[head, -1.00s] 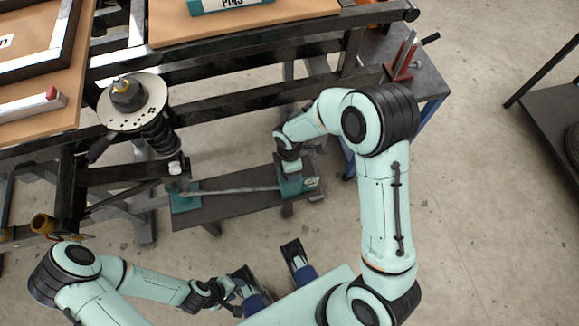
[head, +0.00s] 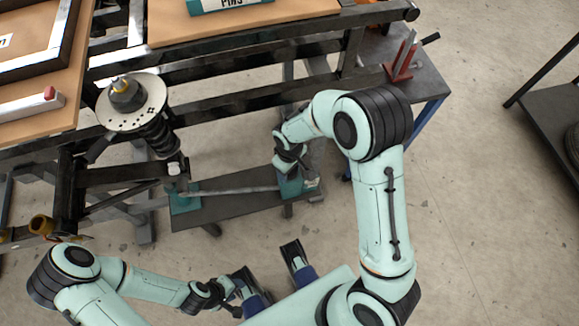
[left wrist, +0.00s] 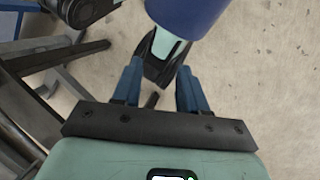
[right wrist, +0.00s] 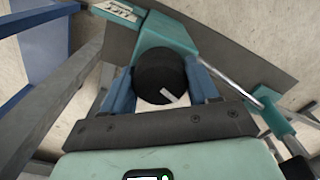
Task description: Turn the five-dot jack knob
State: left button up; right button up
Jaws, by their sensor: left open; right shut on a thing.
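The jack knob (right wrist: 158,78) is a dark round cylinder with a white pointer mark, in the right wrist view. It sits at a teal jack block (right wrist: 166,35) that carries a pale label plate (right wrist: 118,10); its markings are too small to read. My right gripper (right wrist: 160,88) is shut on the knob, one blue finger on each side. In the head view, my right gripper (head: 289,164) is at the right teal block (head: 291,187), and the wrist hides the knob. My left gripper (left wrist: 158,88) is open and empty, low at the front left, away from the jack.
A metal rod (head: 235,190) runs to another teal block (head: 185,200) on the dark bench (head: 225,209). A spring strut (head: 160,135) with a round dotted plate (head: 148,115) stands to the left. Steel rails (head: 230,72) cross behind. A red-stand side table (head: 425,80) is at right.

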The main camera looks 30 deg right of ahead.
jog(key=m, duration=0.3)
jog(key=shift+r+m+p, duration=0.1)
jog(key=shift+m+p, duration=0.25)
jog(key=shift+m, duration=0.05)
jog(key=m+p, duration=0.1)
jog(key=m, duration=0.2)
jog(key=shift+m, duration=0.3)
jog(key=m+p, duration=0.2)
jog(key=m, duration=0.3)
jog(key=shift+m, duration=0.3)
pick_arm(q)
jog(key=shift+g, duration=0.3)
jog(key=r, duration=0.2)
jog(key=s+r+p, duration=0.1)
jog(key=r, duration=0.1)
pick_arm(e)
jog(key=shift+m, duration=0.6)
jog(key=o, duration=1)
jog(key=shift+o, duration=0.2)
